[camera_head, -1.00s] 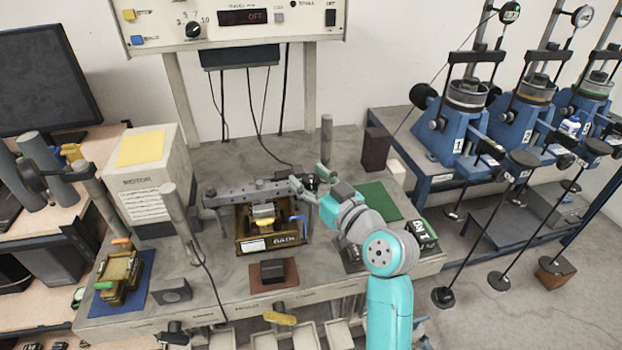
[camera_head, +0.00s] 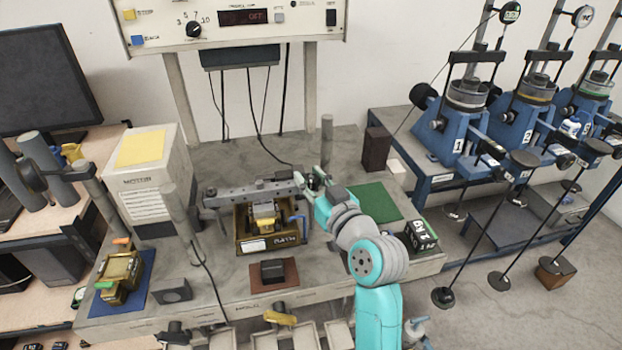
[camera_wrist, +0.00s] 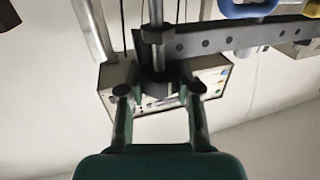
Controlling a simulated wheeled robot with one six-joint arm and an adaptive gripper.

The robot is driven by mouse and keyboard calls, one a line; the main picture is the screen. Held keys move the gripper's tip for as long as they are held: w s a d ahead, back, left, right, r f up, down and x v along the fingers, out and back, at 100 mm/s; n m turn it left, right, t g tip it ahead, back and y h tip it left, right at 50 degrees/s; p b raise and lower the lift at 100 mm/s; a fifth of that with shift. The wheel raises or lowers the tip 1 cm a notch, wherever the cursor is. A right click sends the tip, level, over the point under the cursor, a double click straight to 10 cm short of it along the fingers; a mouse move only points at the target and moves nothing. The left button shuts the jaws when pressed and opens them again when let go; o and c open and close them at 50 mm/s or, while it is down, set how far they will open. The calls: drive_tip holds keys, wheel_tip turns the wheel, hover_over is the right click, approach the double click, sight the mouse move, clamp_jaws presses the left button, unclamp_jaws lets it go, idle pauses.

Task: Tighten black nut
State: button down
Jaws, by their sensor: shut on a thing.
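The black nut (camera_wrist: 158,86) sits around an upright metal rod (camera_wrist: 152,28) at the end of the dark drilled bar (camera_wrist: 230,38) in the wrist view. My gripper (camera_wrist: 160,80) is shut on the nut, one finger on each side of it. In the head view my gripper (camera_head: 316,184) is at the right end of the bar (camera_head: 250,192), above the bench. There the nut is small and partly hidden by my fingers. I cannot tell how tight it is.
A brown open box (camera_head: 245,240) with a yellow-topped part stands below the bar. A green mat (camera_head: 378,202) and a dark block (camera_head: 424,236) lie to the right. A thin post (camera_head: 326,140) stands behind my gripper. A pale box (camera_head: 155,185) stands at the left.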

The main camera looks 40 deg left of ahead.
drive_tip(key=m+t+h, duration=0.3)
drive_tip(key=m+t, duration=0.1)
drive_tip(key=t, duration=0.1)
drive_tip(key=shift+s+a+h, duration=0.1)
drive_tip(key=shift+h, duration=0.3)
drive_tip(key=shift+m+t+h, duration=0.8)
drive_tip(key=shift+t+h, duration=0.2)
drive_tip(key=shift+h, duration=0.3)
drive_tip(key=c, duration=0.8)
unclamp_jaws()
drive_tip(key=shift+m, duration=0.3)
drive_tip(key=v, duration=1.2)
drive_tip(key=shift+f, duration=0.2)
